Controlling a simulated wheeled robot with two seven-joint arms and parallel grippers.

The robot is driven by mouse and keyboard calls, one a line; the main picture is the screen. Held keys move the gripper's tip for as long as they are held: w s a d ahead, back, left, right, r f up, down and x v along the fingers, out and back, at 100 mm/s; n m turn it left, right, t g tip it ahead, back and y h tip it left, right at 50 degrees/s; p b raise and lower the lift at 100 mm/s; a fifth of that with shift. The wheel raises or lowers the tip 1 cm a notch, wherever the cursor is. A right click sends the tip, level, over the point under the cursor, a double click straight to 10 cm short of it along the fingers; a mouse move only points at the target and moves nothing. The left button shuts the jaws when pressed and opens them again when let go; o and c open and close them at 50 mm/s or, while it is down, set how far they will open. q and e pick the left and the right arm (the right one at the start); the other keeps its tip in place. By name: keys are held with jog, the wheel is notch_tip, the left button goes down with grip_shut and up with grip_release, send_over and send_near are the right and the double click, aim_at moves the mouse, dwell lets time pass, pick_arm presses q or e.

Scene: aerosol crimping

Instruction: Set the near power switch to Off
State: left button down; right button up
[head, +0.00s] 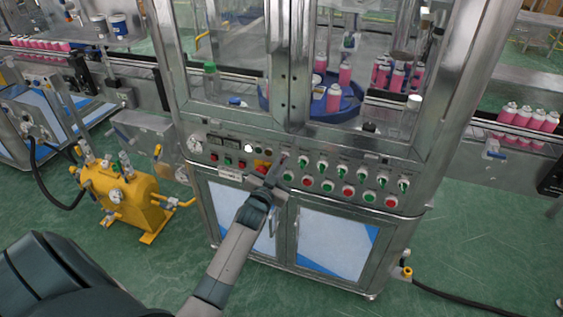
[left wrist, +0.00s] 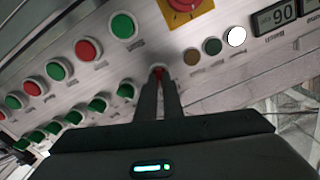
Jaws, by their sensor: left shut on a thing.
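The control panel (head: 230,150) runs across the front of the metal machine cabinet. My left gripper (head: 280,163) reaches it at the middle of the panel, right of the red emergency stop on its yellow plate (head: 262,167). In the left wrist view my left gripper's fingers (left wrist: 158,80) are shut on a small red switch (left wrist: 158,71), which appears to be the power switch. Only its red tip shows between the fingertips. The fingers hide the rest, so I cannot tell which position it is in. My right gripper is not in view.
Green selector switches (head: 322,162) and red and green push buttons (head: 348,190) sit close on the right of the gripper. Round lamps, one white (left wrist: 237,37), and a digital display (left wrist: 277,17) are nearby. A yellow pump unit (head: 118,200) stands left on the green floor.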

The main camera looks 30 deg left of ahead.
pick_arm(q)
jog(key=n+p, duration=0.1)
jog(key=n, duration=0.5)
jog(key=n+p, duration=0.1)
jog(key=n, duration=0.3)
jog(key=shift+s+a+p, duration=0.1)
jog(key=shift+a+p, duration=0.2)
jog(key=shift+p, duration=0.05)
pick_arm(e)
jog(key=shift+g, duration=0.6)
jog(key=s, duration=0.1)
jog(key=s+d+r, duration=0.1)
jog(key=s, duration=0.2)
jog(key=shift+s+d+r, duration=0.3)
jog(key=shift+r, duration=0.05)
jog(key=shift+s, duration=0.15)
pick_arm(q)
jog(key=c, duration=2)
grip_release()
jog(key=shift+o, duration=0.5)
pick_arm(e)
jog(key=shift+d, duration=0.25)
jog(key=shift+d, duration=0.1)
pick_arm(q)
jog(key=shift+s, duration=0.1)
